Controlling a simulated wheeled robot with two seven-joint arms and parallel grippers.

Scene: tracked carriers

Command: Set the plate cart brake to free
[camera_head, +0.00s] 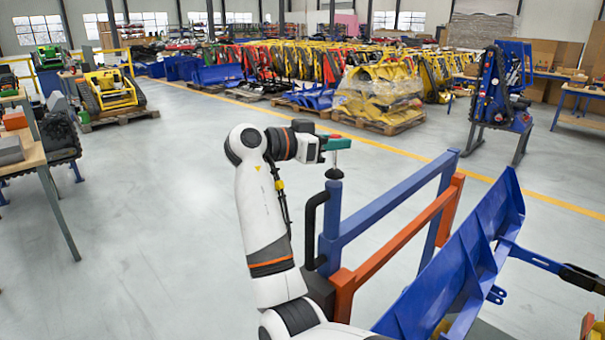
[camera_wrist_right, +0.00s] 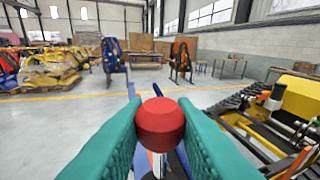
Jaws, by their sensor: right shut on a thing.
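The plate cart has a blue rail frame (camera_head: 385,205) and an orange lower rail (camera_head: 400,248), with a large blue plate (camera_head: 450,272) beside it. A brake lever with a black base (camera_head: 334,174) stands on top of the cart's near blue post, its thin rod about upright. My right gripper (camera_head: 336,143) has teal fingers and is shut on the lever's red knob (camera_wrist_right: 160,122). In the wrist view the knob sits between the two fingers; the rod below is mostly hidden. My left gripper is not in view.
A black handle (camera_head: 314,228) curves beside the post. A blue stand with a tracked unit (camera_head: 497,90) is at the back right. A workbench (camera_head: 28,150) stands at left. Wrapped yellow parts (camera_head: 378,95) sit on a pallet behind. The grey floor at left is clear.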

